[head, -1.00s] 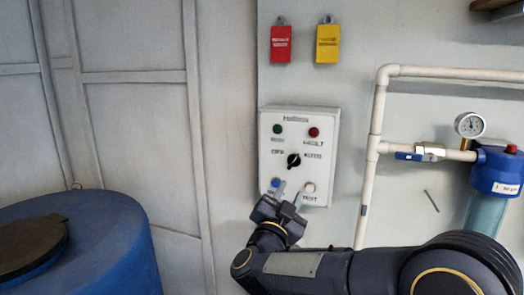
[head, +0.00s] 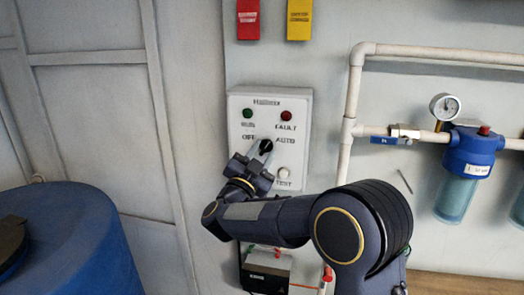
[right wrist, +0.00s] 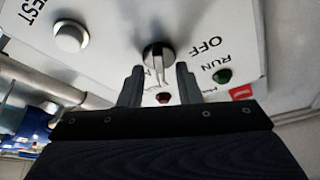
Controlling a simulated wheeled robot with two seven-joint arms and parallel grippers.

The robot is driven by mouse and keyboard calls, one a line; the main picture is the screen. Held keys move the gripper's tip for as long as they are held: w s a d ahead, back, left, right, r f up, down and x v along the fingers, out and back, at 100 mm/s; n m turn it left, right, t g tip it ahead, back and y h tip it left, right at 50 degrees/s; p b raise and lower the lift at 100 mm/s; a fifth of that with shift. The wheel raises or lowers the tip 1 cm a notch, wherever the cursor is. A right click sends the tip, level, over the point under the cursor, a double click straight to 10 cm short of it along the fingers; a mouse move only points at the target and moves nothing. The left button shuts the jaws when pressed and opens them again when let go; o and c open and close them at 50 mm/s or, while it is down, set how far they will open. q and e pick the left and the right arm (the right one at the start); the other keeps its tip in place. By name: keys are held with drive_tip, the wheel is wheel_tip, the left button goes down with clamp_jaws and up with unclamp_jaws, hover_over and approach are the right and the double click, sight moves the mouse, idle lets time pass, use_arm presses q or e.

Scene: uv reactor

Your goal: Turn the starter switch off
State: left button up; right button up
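The starter switch is a round black knob (head: 266,146) on the white control box (head: 300,105), between the OFF and AUTO labels. It also shows in the right wrist view (right wrist: 157,50), with a pale bar across its face. My right gripper (head: 260,154) is at the knob, covering its lower left in the head view. In the right wrist view its two fingers (right wrist: 160,72) are open, one on each side of the knob's bar, with gaps visible. I cannot tell which label the knob points to. My left gripper is not in view.
The box has a green RUN lamp (head: 247,113), a red FAULT lamp (head: 286,115) and a white TEST button (head: 283,173). White pipes (head: 350,110) and a blue filter (head: 470,150) are to the right. A blue barrel (head: 80,240) stands at the left.

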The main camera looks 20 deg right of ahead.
clamp_jaws()
drive_tip(key=shift+n+t, duration=0.3)
drive_tip(key=shift+n, duration=0.3)
drive_tip(key=n+t+y, duration=0.1)
drive_tip(key=n, duration=0.1)
drive_tip(key=n+t, duration=0.1)
drive_tip(key=n, duration=0.1)
drive_tip(key=shift+s+y, duration=0.1)
drive_tip(key=shift+y, duration=0.3)
drive_tip(key=n+y, duration=0.1)
drive_tip(key=n, duration=0.2)
drive_tip(key=n+t+y, duration=0.1)
drive_tip(key=n, duration=0.1)
drive_tip(key=shift+d+n+t, duration=0.15)
drive_tip(key=shift+n+t, duration=0.15)
drive_tip(key=shift+n, duration=0.1)
drive_tip(key=shift+n+t+y+p, duration=0.25)
drive_tip(key=shift+n+y+p, duration=0.35)
drive_tip(key=shift+n, duration=1)
drive_tip(key=shift+n+t+y+p, duration=0.25)
drive_tip(key=shift+n+y, duration=0.65)
drive_tip(key=shift+n, duration=0.7)
